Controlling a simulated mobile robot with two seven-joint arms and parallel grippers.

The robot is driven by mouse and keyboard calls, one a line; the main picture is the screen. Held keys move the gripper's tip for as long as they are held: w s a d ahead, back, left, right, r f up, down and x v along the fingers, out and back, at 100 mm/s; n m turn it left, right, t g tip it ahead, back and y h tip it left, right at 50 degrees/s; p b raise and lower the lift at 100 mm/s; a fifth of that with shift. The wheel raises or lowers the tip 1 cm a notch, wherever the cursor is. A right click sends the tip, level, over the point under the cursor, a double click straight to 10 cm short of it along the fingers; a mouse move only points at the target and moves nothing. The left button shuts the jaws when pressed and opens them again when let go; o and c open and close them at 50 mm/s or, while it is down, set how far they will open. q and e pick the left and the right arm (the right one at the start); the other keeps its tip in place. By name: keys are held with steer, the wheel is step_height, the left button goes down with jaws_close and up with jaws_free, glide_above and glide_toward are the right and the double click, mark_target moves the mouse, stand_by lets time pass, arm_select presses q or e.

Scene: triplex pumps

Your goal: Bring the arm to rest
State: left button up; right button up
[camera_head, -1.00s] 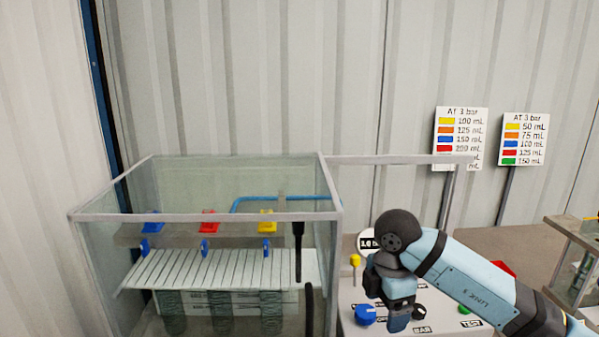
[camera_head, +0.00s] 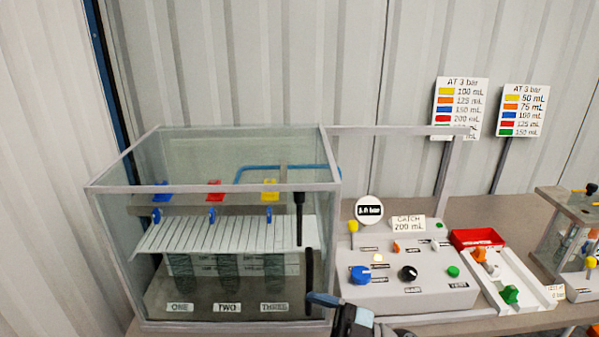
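Part of my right arm (camera_head: 354,321) shows at the bottom edge, just right of the glass tank's front corner. It is dark and pale blue, with a thin piece pointing left in front of the corner. Most of it is cut off by the frame, so I cannot tell whether the gripper is open or shut. Nothing held shows. My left arm and gripper are out of view.
The glass tank (camera_head: 210,188) stands left, with blue, red and yellow levers inside. A grey control panel (camera_head: 425,297) with knobs and buttons stands right of it. Beyond are a red tray (camera_head: 477,238), a white tray (camera_head: 522,298) and a smaller glass rig (camera_head: 568,217).

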steer(key=s+d+f+m+t+h+p, duration=0.2)
steer(key=d+f+m+t+h, duration=1.1)
steer(key=m, duration=0.4)
steer(key=s+d+f+m+g+h+p, duration=0.1)
steer(key=s+d+f+g+h, duration=0.3)
steer(key=s+f, duration=0.7)
steer(key=shift+s+d+f+m+g+h, duration=0.25)
steer(key=shift+f+m+g+h, duration=0.2)
steer(key=shift+h, duration=0.25)
steer(key=shift+r, duration=0.1)
